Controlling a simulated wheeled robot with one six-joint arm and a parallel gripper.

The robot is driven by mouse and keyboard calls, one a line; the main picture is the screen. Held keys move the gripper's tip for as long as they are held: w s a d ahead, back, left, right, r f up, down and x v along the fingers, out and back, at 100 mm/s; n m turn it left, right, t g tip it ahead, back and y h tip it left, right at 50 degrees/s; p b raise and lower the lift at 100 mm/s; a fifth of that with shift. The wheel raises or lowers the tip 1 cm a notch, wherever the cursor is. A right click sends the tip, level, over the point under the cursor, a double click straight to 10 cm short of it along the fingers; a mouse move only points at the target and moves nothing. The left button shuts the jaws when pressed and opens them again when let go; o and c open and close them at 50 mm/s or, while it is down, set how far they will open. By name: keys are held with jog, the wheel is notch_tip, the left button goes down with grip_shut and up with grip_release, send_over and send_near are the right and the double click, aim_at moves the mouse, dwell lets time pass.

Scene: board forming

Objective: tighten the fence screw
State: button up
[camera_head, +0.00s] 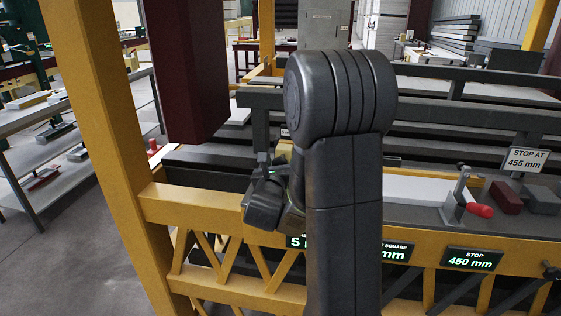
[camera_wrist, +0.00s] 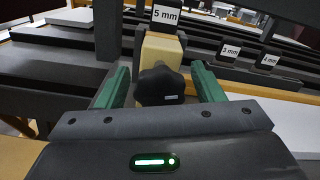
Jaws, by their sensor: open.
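In the wrist view, a black lobed knob (camera_wrist: 160,86), which looks like the fence screw, sits in front of a tan block (camera_wrist: 162,49) marked by a "5 mm" tag (camera_wrist: 166,15). My gripper (camera_wrist: 160,72) is open, with one green finger on each side of the knob and visible gaps to both. Whether the fingertips reach past the knob is hard to tell. In the head view, my arm hides the knob, and only part of my gripper's dark body (camera_head: 265,203) shows left of the arm, close to the yellow rail.
A yellow beam (camera_head: 102,120) and a dark red column (camera_head: 187,65) stand left of my arm. To the right are a clamp with a red handle (camera_head: 480,210), a "STOP AT 455 mm" sign (camera_head: 528,160) and a "STOP 450 mm" display (camera_head: 471,258). Other tags stand behind the block (camera_wrist: 229,51).

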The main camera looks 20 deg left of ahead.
jog(key=c, duration=1)
jog(key=shift+o, duration=0.2)
